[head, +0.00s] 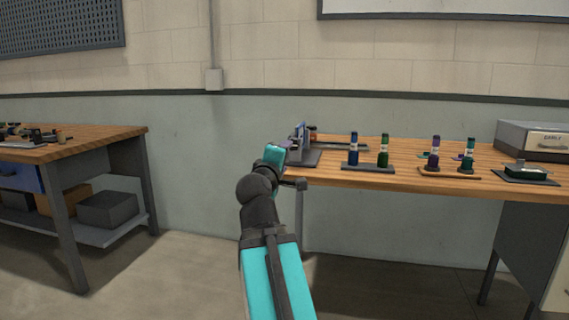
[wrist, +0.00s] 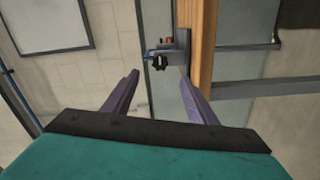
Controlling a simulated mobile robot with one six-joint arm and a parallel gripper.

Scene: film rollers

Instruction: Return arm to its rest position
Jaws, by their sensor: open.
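My arm (head: 276,280), teal and dark grey, reaches forward from the bottom of the head view, its end beside the left end of the right-hand workbench (head: 400,178). In the wrist view my gripper (wrist: 158,78) is open, with two purple fingers apart and nothing seen between them. Beyond the fingertips is a grey fixture with a black knob (wrist: 160,60) at the bench edge. The fixture also shows in the head view (head: 303,157), partly hidden behind the arm's end. I cannot tell the exact gap between fingers and fixture.
Blue (head: 353,149) and green (head: 383,151) rollers stand on a dark base; purple and green ones stand further right. A grey box (head: 530,137) is at the far right. Another workbench (head: 80,143) stands left. Floor between the benches is clear.

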